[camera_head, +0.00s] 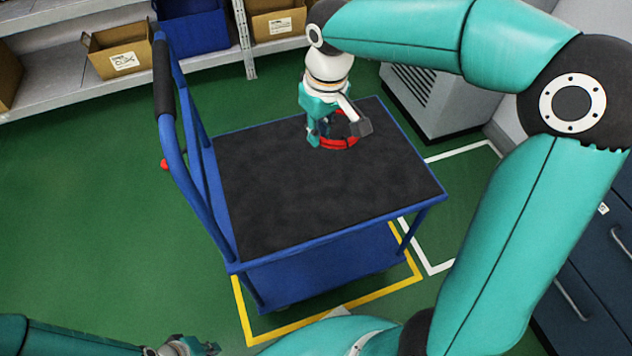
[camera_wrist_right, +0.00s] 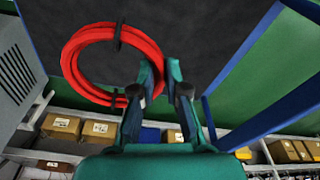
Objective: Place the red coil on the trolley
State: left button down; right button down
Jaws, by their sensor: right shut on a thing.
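The red coil (camera_head: 338,144) is a ring of red tubing with dark ties, over the far part of the trolley's black top (camera_head: 300,195). My right gripper (camera_head: 318,138) points down at the coil's left side and is shut on it. In the right wrist view the coil (camera_wrist_right: 72,58) extends left from the fingers (camera_wrist_right: 160,75), which hold its edge. Whether the coil touches the trolley top or hangs just above it, I cannot tell. My left gripper (camera_head: 190,347) is at the bottom edge, away from the trolley, partly cut off; its jaws are unclear.
The trolley's blue handle (camera_head: 175,150) with a black grip rises on its left. Shelves with cardboard boxes (camera_head: 120,50) and a blue bin (camera_head: 195,28) stand behind. A grey vented cabinet (camera_head: 440,100) is behind right. Blue drawers (camera_head: 600,250) are at right. The rest of the trolley top is clear.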

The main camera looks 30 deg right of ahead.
aim_at(324, 147)
notch_tip(324, 147, down, 17)
jog(key=b, duration=0.4)
jog(key=shift+f+b, duration=0.1)
jog(key=shift+b, duration=0.25)
jog(key=c, duration=1.2)
grip_release()
jog(key=shift+f, duration=0.1)
jog(key=shift+r, duration=0.55)
jog(key=r+p, duration=0.1)
jog(key=r, duration=0.2)
jog(key=s+r+p, duration=0.1)
jog(key=r, duration=0.3)
jog(key=r+p, duration=0.1)
jog(key=r, duration=0.3)
jog(key=shift+s+p, duration=0.2)
jog(key=shift+p, duration=0.1)
